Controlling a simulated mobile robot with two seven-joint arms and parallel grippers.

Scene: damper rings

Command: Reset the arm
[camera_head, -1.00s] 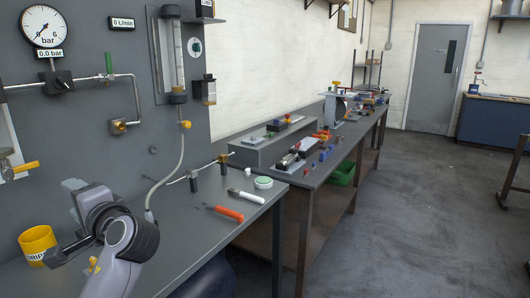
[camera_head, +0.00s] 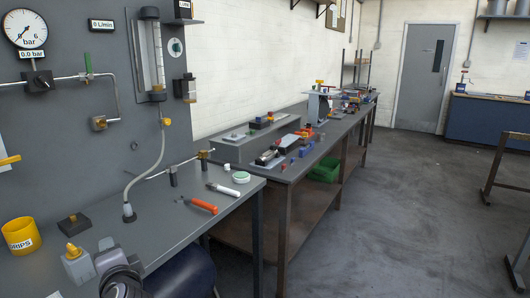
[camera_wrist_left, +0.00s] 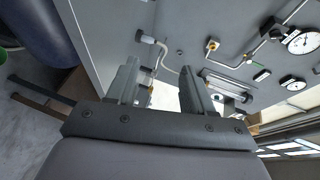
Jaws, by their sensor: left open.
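My left gripper (camera_head: 106,252) is low at the left of the head view, above the near part of the grey bench (camera_head: 170,235). In the left wrist view its two fingers (camera_wrist_left: 160,88) stand apart with nothing held between them. That view looks past the fingers at the panel with its gauges and hose. My right gripper is in neither view.
Near my left gripper are a grey block with a yellow knob (camera_head: 73,252), a dark block with a brass top (camera_head: 74,223) and a yellow cup (camera_head: 20,236). An orange-handled tool (camera_head: 203,206), a white marker (camera_head: 222,189) and a round tin (camera_head: 240,177) lie farther right.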

